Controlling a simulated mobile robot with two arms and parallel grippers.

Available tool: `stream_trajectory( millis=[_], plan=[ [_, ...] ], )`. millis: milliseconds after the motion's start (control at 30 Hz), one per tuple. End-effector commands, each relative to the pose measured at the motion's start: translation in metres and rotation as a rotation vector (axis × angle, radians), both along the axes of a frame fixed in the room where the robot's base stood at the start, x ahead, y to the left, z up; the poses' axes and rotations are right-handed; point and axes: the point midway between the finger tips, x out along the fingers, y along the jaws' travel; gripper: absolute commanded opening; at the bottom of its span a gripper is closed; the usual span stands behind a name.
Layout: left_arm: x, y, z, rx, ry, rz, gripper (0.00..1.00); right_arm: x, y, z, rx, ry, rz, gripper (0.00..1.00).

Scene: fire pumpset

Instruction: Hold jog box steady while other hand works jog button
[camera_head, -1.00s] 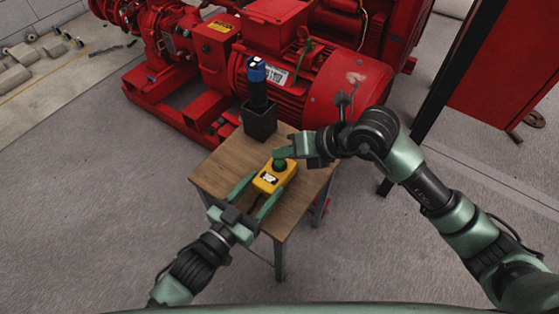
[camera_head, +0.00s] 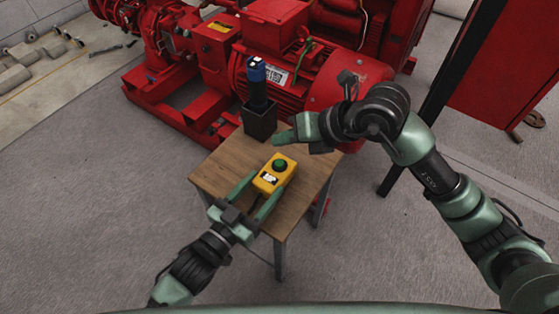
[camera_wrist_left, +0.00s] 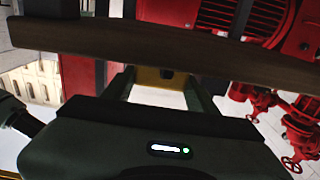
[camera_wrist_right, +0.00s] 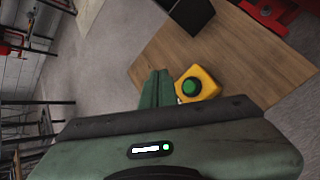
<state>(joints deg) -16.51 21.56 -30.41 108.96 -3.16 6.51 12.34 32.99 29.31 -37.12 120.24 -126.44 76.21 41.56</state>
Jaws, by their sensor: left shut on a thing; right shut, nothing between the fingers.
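The yellow jog box (camera_head: 270,181) with a round green jog button (camera_head: 280,165) on top lies on the small wooden table (camera_head: 222,163). My left gripper (camera_head: 257,191) has a finger on each side of the box and is shut on it; part of the box also shows in the left wrist view (camera_wrist_left: 153,76). My right gripper (camera_head: 282,137) is shut and empty, above the table beyond the box and apart from the button. In the right wrist view its closed fingers (camera_wrist_right: 157,88) appear beside the box (camera_wrist_right: 207,82) and the button (camera_wrist_right: 190,87).
A black holder (camera_head: 260,122) with a blue-topped handheld device (camera_head: 257,80) stands at the table's back corner. The red pump and motor set (camera_head: 300,75) is close behind the table. A red cabinet (camera_head: 505,70) on dark posts stands at right.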

Motion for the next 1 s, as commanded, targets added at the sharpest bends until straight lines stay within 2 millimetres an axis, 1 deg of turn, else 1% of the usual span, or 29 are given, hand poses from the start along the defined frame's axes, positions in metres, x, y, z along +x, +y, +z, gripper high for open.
stream_trajectory(
  millis=[100, 133, 200, 500, 633, 767, 1000],
  plan=[
    [0.000, 0.000, 0.001, -0.001, -0.002, 0.000, 0.02, 0.000, 0.000, 0.000, 0.000, 0.000, 0.000, 0.00],
    [0.000, 0.000, 0.001, -0.001, -0.002, 0.000, 0.66, 0.000, 0.000, 0.000, 0.000, 0.000, 0.000, 0.00],
    [0.000, 0.000, 0.001, -0.001, -0.002, 0.000, 0.83, 0.000, 0.000, 0.000, 0.000, 0.000, 0.000, 0.00],
    [0.000, 0.000, 0.000, 0.000, 0.000, 0.000, 0.83, 0.000, 0.000, 0.000, 0.000, 0.000, 0.000, 0.00],
    [-0.007, 0.005, -0.001, 0.001, 0.002, 0.000, 0.83, 0.000, 0.000, 0.000, 0.000, 0.000, 0.000, 0.00],
    [-0.025, 0.018, -0.001, 0.002, 0.004, 0.000, 0.83, 0.000, 0.000, 0.000, 0.000, 0.000, 0.000, 0.00],
    [-0.067, 0.048, -0.002, 0.001, 0.005, 0.000, 0.83, 0.000, 0.000, 0.000, 0.000, 0.000, 0.000, 0.00]
  ],
)
